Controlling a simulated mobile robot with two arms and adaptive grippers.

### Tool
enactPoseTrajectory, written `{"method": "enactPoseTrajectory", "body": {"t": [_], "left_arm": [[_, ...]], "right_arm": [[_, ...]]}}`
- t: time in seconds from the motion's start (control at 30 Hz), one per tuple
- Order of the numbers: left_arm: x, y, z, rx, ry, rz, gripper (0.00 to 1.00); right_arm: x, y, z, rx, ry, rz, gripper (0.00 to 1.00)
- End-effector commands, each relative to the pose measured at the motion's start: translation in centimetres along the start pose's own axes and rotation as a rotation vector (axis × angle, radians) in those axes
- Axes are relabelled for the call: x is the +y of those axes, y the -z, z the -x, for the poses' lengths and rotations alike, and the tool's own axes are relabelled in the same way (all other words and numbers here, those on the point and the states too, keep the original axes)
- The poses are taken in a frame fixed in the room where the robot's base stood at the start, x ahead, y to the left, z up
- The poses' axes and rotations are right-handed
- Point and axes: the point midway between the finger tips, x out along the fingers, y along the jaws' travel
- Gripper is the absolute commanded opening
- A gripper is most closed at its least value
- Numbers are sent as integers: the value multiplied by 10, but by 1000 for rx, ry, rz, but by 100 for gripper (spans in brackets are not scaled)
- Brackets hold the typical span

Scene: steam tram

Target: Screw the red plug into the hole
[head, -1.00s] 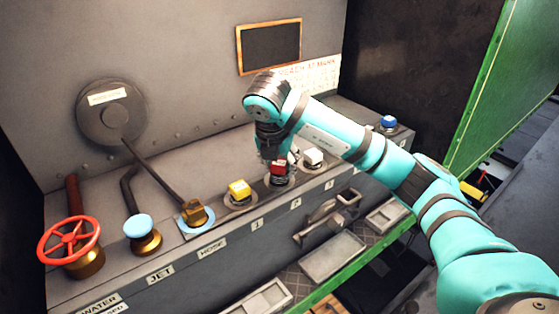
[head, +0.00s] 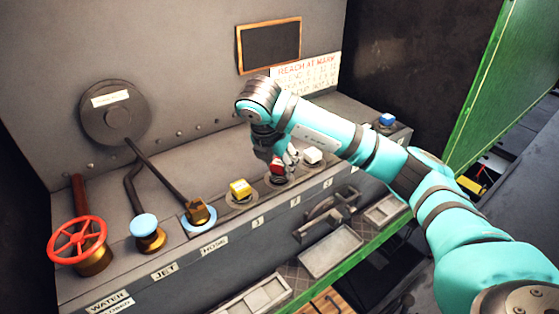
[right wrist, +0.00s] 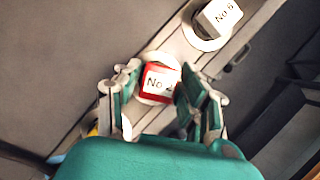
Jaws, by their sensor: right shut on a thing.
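The red plug (head: 277,168) sits at its round seat in the sloping grey console, between a yellow plug and a white plug. In the right wrist view the red plug (right wrist: 147,94) shows a white top marked "No 2". My right gripper (head: 282,160) comes down over it from above. My left gripper is not in view.
The yellow plug (head: 239,189) is left of the red one; the white plug (head: 312,156) is close on its right. A blue plug (head: 386,121) is farther right. Levers and a red handwheel (head: 78,242) stand at left. A green panel (head: 492,85) rises at right.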

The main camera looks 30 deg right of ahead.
Motion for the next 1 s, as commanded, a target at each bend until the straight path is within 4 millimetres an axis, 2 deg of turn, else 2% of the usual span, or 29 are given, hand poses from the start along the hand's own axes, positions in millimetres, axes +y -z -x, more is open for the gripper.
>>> {"method": "enactPoseTrajectory", "body": {"t": [0.43,0.83,0.87,1.0], "left_arm": [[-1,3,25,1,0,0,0],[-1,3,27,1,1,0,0],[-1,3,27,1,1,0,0],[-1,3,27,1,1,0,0]], "right_arm": [[0,-2,3,-1,59,-143,0],[0,-1,1,-2,72,-177,0],[0,-1,1,-2,72,-177,43],[0,-1,1,-1,72,-177,62]]}}
